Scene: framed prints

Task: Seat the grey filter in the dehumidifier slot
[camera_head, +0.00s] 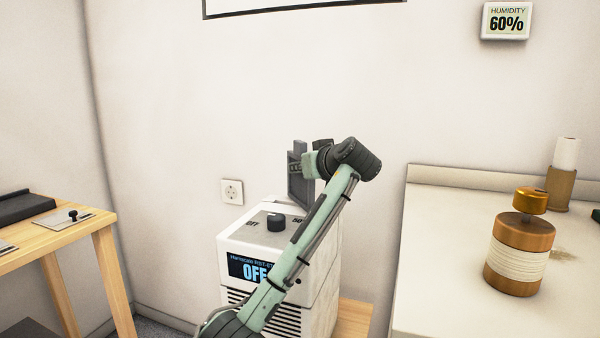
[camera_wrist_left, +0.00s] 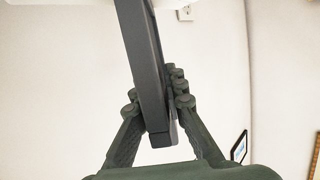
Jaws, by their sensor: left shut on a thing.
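The white dehumidifier (camera_head: 325,290) stands in the middle of the head view, with a dark knob on top and a front display reading OFF. The grey filter (camera_head: 298,180) is upright at the top rear of the dehumidifier. My left gripper (camera_head: 308,166) is shut on the filter near its upper part. In the left wrist view the two fingers (camera_wrist_left: 156,105) clasp the filter (camera_wrist_left: 145,60) from both sides. The slot is hidden, and I cannot tell whether the filter's lower end is in it. My right gripper is not in view.
A white counter (camera_head: 430,230) at the right carries a copper-coloured canister (camera_head: 520,262) and a paper roll on a holder (camera_head: 564,170). A wooden table (camera_head: 75,240) stands at the left. A wall socket (camera_head: 232,191) and a humidity display (camera_head: 506,21) reading 60% are on the wall.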

